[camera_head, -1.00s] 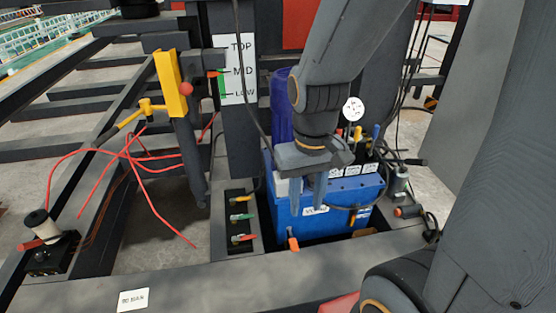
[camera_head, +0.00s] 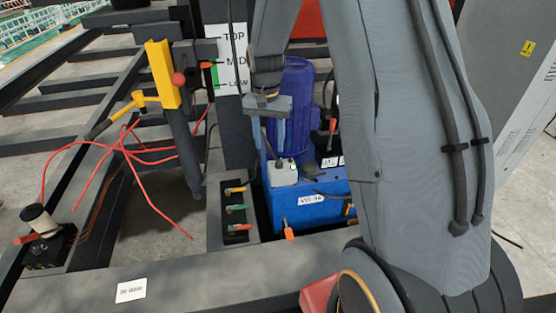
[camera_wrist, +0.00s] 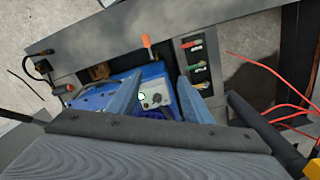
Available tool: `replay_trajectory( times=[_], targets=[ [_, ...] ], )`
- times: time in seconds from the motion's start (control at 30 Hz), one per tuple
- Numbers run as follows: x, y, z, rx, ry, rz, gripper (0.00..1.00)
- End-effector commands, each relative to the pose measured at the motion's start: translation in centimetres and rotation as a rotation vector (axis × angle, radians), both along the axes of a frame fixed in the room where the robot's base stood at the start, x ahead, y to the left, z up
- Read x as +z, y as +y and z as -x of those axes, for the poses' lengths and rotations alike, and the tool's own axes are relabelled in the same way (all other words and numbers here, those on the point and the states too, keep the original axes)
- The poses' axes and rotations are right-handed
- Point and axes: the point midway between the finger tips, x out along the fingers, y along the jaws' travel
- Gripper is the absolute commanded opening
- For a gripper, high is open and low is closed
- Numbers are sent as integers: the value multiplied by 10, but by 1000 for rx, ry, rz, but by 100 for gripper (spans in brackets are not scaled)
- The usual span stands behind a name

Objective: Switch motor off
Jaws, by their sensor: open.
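A small light-grey switch box (camera_head: 284,174) sits on the blue power unit (camera_head: 300,212), at the front left beside the blue motor (camera_head: 296,108). In the wrist view the switch box (camera_wrist: 153,95) shows a pale green-lit button and a dark knob. My gripper (camera_head: 270,143) points down above the box, its two fingers apart and empty.
Three coloured valve levers (camera_head: 237,210) stand left of the unit. An orange-handled lever (camera_head: 289,233) is at its front. A dark post with a TOP/MID/LOW sign (camera_head: 232,62) rises close behind my gripper. Red cables (camera_head: 125,150) and a yellow bracket (camera_head: 161,75) are further left.

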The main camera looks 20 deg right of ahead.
Motion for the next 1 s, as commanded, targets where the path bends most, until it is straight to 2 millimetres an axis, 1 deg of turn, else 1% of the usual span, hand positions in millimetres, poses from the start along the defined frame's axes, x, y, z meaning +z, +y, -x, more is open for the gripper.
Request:
replay_trajectory(
  times=[0.03, 0.2, 0.3, 0.43, 0.53, 0.67, 0.87, 1.0],
  targets=[
    [-12, -8, -16, -48, 6, 2, 46],
    [-48, -34, -65, -224, 13, 14, 46],
    [-70, -49, -87, -322, 16, 22, 46],
    [-94, -64, -109, -424, 16, 29, 46],
    [-107, -73, -118, -478, 19, 34, 46],
    [-116, -79, -125, -516, 19, 36, 46],
    [-135, -80, -125, -524, 21, 38, 46],
    [-157, -80, -122, -523, 22, 38, 46]
  ],
)
